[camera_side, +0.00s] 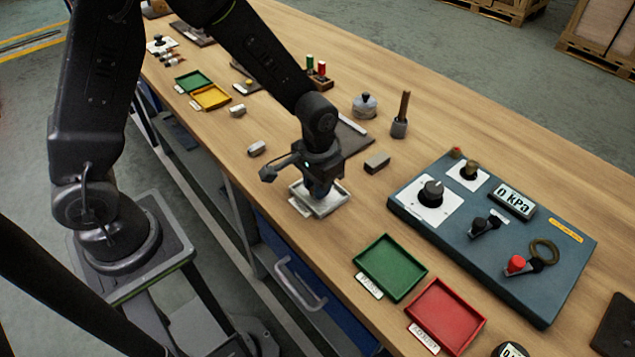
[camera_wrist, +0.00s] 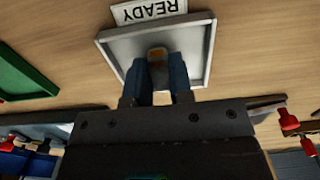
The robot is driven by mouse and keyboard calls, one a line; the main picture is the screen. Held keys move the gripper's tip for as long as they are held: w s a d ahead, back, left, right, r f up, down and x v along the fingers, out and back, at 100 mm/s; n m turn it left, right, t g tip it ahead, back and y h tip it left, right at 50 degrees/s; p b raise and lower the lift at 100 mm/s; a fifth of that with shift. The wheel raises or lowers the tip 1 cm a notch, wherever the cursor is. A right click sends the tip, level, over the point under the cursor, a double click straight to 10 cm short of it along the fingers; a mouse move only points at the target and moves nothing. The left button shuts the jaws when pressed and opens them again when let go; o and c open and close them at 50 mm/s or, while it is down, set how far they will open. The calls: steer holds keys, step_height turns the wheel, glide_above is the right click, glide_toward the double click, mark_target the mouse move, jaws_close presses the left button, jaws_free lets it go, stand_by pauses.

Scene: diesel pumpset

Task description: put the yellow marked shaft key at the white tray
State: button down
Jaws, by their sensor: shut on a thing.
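The white tray (camera_side: 334,208) sits near the front edge of the bench, below my gripper (camera_side: 319,192). In the wrist view the tray (camera_wrist: 196,48) carries a label that reads READY. My gripper (camera_wrist: 157,72) is over the tray, its fingers pointing down at the tray's middle. It is shut on the shaft key (camera_wrist: 157,55), which shows a yellow-orange mark at its end between the fingertips. Most of the key is hidden by the fingers, and in the side view it is hidden. I cannot tell whether the key touches the tray floor.
Small metal blocks (camera_side: 257,148) and (camera_side: 377,162) lie loose near the tray. A green tray (camera_side: 391,267) and a red tray (camera_side: 446,316) stand to the right. A blue control panel (camera_side: 490,235) and an upright tool in a holder (camera_side: 400,118) are behind and right.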

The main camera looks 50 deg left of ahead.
steer(key=shift+f, duration=0.35)
stand_by(0.4)
steer(key=c, duration=0.9)
jaws_free()
steer(key=shift+c, duration=0.2)
steer(key=shift+r, duration=3.5)
steer(key=shift+r, duration=0.15)
steer(key=s+a+r+t, duration=0.2)
steer(key=s+r, duration=0.5)
steer(key=r, duration=0.1)
steer(key=s+a+r+t, duration=0.3)
steer(key=s+r, duration=0.5)
steer(key=shift+a+t, duration=0.3)
